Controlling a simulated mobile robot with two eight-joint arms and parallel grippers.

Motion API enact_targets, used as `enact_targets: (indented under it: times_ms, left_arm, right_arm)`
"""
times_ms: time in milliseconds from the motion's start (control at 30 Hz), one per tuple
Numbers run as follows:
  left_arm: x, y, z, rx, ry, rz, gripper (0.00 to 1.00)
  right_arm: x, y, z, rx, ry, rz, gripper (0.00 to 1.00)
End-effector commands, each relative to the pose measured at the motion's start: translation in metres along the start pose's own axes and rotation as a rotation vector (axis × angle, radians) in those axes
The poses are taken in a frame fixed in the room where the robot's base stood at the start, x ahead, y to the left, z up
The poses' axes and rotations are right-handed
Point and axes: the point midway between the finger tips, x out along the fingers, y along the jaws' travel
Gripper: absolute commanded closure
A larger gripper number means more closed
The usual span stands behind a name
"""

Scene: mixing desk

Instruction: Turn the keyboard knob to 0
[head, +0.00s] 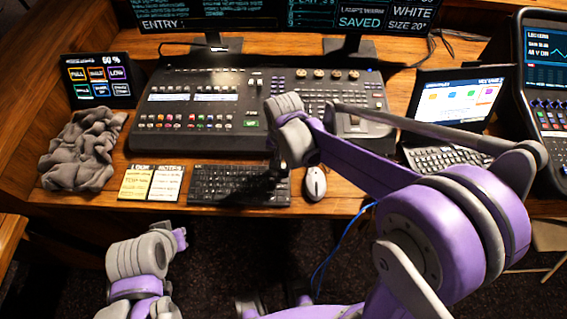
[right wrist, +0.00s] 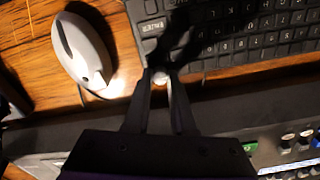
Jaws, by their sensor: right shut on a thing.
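The black keyboard (head: 225,186) lies on the wooden desk in front of the mixing console, and it also shows in the right wrist view (right wrist: 250,35). My right gripper (right wrist: 161,80) is over the keyboard's corner near the mouse, its two fingers shut on the small silver knob (right wrist: 161,77). In the head view my right wrist and dark fingers (head: 279,170) reach down to the keyboard's right end and hide the knob. The knob's setting cannot be read. My left arm is at the lower left, and its fingers do not show.
A white mouse (head: 315,184) lies close to the right of the keyboard. The mixing console (head: 210,115) is just behind it. Two note cards (head: 151,182) and a crumpled grey cloth (head: 82,150) lie to the left. A small laptop (head: 455,115) stands at the right.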

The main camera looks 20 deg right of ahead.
Motion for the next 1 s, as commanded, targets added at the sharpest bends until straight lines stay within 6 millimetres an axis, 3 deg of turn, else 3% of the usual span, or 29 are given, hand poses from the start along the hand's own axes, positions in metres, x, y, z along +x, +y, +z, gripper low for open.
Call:
enact_targets:
  times_ms: [1000]
  left_arm:
    - [0.020,0.000,0.018,0.000,-0.013,0.000,1.00]
  right_arm:
    - [0.001,0.000,0.000,-0.919,0.000,0.000,1.00]
